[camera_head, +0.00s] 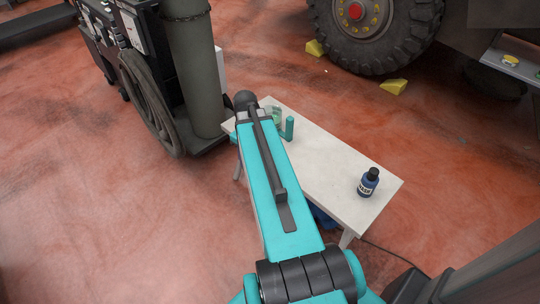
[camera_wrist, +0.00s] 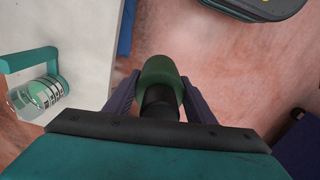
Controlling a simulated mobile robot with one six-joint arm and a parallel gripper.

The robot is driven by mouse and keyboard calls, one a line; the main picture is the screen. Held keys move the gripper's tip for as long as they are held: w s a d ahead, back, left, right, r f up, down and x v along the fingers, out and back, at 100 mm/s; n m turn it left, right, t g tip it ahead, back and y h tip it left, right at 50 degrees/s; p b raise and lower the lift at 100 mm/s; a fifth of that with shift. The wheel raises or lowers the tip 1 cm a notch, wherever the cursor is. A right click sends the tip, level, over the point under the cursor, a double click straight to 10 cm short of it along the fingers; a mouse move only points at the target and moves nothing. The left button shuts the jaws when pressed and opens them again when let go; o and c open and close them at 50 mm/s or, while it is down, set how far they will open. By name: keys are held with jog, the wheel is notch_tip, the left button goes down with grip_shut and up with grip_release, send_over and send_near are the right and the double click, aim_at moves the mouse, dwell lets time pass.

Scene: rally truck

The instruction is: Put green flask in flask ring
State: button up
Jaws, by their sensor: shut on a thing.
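My gripper (camera_wrist: 160,100) is shut on a dark green flask (camera_wrist: 160,70) with a black neck, held between its two purple fingers. In the wrist view the flask is over the red floor, to the right of the white table's edge. In the head view my arm hides the gripper and the flask.
The white table (camera_head: 330,165) carries a dark blue bottle (camera_head: 369,182) with a black cap, and an upright teal piece (camera_head: 289,128). A big truck wheel (camera_head: 375,30) with yellow chocks (camera_head: 393,87) stands behind. A grey cylinder (camera_head: 193,75) with hoses is at the left.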

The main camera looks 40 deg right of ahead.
jog(key=w+a+r, duration=0.2)
jog(key=w+a, duration=0.1)
jog(key=a, duration=0.6)
jog(key=w+a+r+m+p, duration=0.1)
jog(key=w+a+r, duration=0.1)
jog(key=a, duration=0.8)
jog(key=w+a+r, duration=0.2)
jog(key=w+a, duration=0.2)
jog(key=a, duration=0.5)
jog(key=shift+w+a+r+m+p, duration=0.15)
jog(key=shift+a+r+m+p, duration=0.1)
jog(key=shift+a+m+p, duration=0.05)
